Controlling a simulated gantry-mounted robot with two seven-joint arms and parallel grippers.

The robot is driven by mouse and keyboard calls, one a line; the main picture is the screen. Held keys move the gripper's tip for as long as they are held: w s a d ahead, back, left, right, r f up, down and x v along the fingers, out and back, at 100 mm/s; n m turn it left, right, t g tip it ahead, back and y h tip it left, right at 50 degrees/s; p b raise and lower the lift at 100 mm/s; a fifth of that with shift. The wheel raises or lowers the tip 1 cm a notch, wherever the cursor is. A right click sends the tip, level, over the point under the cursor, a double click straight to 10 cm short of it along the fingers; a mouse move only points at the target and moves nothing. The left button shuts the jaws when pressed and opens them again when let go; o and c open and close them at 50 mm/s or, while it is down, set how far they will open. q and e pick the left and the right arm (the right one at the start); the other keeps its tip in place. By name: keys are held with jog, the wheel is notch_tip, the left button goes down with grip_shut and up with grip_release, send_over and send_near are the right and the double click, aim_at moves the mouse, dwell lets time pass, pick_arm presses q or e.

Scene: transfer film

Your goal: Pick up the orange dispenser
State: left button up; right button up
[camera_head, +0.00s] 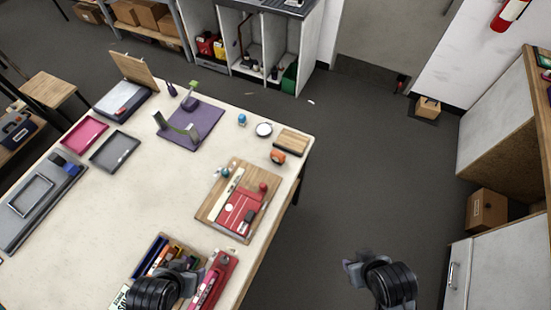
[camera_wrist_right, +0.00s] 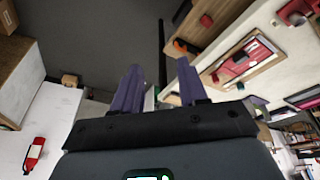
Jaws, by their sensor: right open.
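The orange dispenser (camera_head: 278,156) stands near the right edge of the white table, in front of a small wooden block. It also shows as an orange shape in the right wrist view (camera_wrist_right: 186,46), beyond my fingers. My right gripper (camera_head: 352,266) is over the floor right of the table, well apart from the dispenser. Its two purple fingers (camera_wrist_right: 158,88) are spread with nothing between them. My left gripper (camera_head: 188,268) is over the near part of the table, above a tray of tools. Its fingers are too hidden to tell their state.
A wooden board (camera_head: 208,213) with red items lies just in front of the dispenser. A wooden block (camera_head: 291,141), white round dish (camera_head: 264,129) and blue item (camera_head: 242,119) stand behind it. A purple mat (camera_head: 208,122) lies further left. The floor right of the table is free.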

jog(key=shift+a, duration=0.1)
dwell(0.3)
jog(key=o, duration=1.1)
jog(key=shift+m, duration=0.3)
